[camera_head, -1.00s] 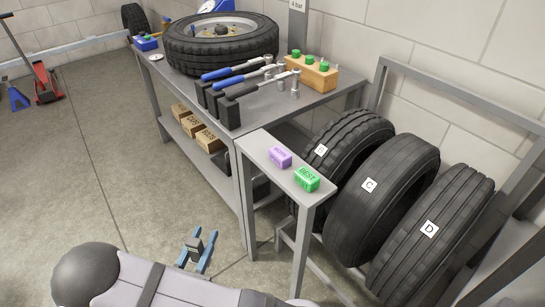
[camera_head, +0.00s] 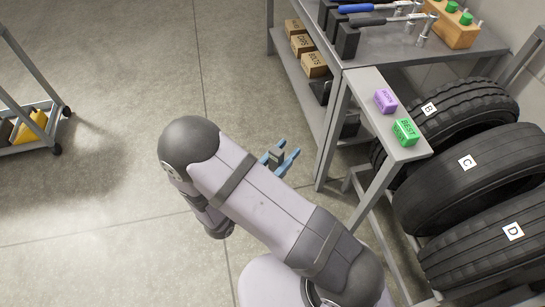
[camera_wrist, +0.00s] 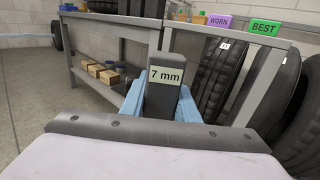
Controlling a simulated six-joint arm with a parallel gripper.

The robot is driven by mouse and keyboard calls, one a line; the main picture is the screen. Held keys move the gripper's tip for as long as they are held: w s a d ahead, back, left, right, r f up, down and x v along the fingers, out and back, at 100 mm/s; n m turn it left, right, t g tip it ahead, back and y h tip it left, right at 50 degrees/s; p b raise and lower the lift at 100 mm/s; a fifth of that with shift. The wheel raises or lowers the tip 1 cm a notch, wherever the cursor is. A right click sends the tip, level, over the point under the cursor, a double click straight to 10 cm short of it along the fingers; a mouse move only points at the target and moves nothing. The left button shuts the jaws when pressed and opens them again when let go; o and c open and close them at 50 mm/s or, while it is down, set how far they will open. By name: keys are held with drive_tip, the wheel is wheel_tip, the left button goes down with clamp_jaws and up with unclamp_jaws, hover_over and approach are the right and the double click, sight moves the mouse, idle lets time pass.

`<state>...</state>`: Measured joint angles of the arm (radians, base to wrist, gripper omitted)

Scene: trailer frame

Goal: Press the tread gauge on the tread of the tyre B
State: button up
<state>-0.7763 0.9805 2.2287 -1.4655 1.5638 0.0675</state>
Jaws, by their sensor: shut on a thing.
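My gripper (camera_head: 278,160) is shut on the tread gauge (camera_wrist: 162,98), a dark grey block whose display reads "7 mm". In the wrist view its light blue fingers flank the gauge; in the head view the gauge (camera_head: 275,157) is small between them. Tyre B (camera_head: 470,108) stands in the rack at the right, black with grooved tread and a white B label, partly hidden by the narrow stand. My gripper is left of the stand, in open air, well apart from the tyre. The wrist view shows a white-labelled tyre (camera_wrist: 217,72) at the right; its letter is unreadable.
Tyres C (camera_head: 450,185) and D (camera_head: 480,250) stand in front of B. The narrow stand (camera_head: 372,90) carries a purple WORN block (camera_head: 385,101) and a green BEST block (camera_head: 404,132). A workbench (camera_head: 400,45) stands behind.

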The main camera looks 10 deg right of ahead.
wheel_tip(320, 180, up, 5)
drive_tip(key=p, duration=0.4)
drive_tip(key=shift+r, duration=0.15)
drive_tip(key=shift+w, duration=0.1)
idle(0.8)
